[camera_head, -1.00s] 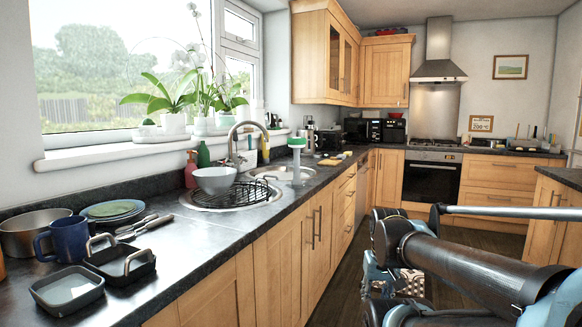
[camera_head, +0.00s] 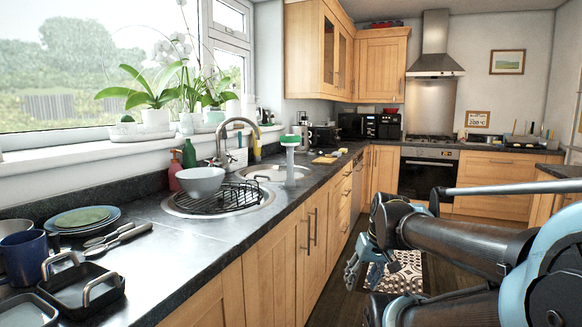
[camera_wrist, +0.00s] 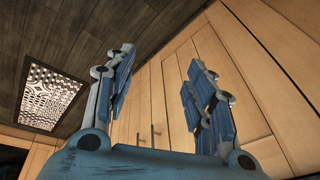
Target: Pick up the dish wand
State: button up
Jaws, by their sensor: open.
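An upright white object with a green top (camera_head: 290,160), which looks like the dish wand, stands at the front rim of the far round sink (camera_head: 262,172). I cannot make out its finer shape. My gripper (camera_wrist: 160,65) is open and empty in the wrist view, its blue-padded fingers spread apart in front of wooden cabinet doors. In the head view my gripper (camera_head: 353,270) hangs low over the floor at the right, below counter height and well apart from the white and green object.
A bowl (camera_head: 201,182) sits on a black rack (camera_head: 222,199) over the near sink. A red bottle (camera_head: 175,172), a green bottle (camera_head: 189,154) and the tap (camera_head: 220,148) stand behind. Plates, cutlery, a mug and pans fill the near left counter. The floor beside the cabinets looks open.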

jog(key=w+a+r+n+t+y, duration=0.2)
jog(key=w+a+r+n+y, duration=0.15)
jog(key=w+a+r, duration=0.4)
jog(key=n+t+y, duration=0.5)
jog(key=t+y, duration=0.2)
jog(key=y, duration=0.1)
send_near(290, 174)
jog(key=x, duration=0.6)
jog(key=shift+w+d+r, duration=0.1)
jog(key=shift+w+r, duration=0.05)
jog(key=shift+w, duration=0.05)
jog(key=shift+w+a, duration=0.35)
jog(key=shift+w, duration=0.25)
jog(key=shift+f+x, duration=0.2)
jog(key=shift+x, duration=0.8)
jog(key=shift+f+x, duration=0.15)
jog(key=shift+x, duration=0.85)
jog(key=shift+w+d, duration=0.1)
jog(key=shift+d, duration=0.05)
jog(key=shift+c, duration=0.6)
jog(key=c, duration=1.1)
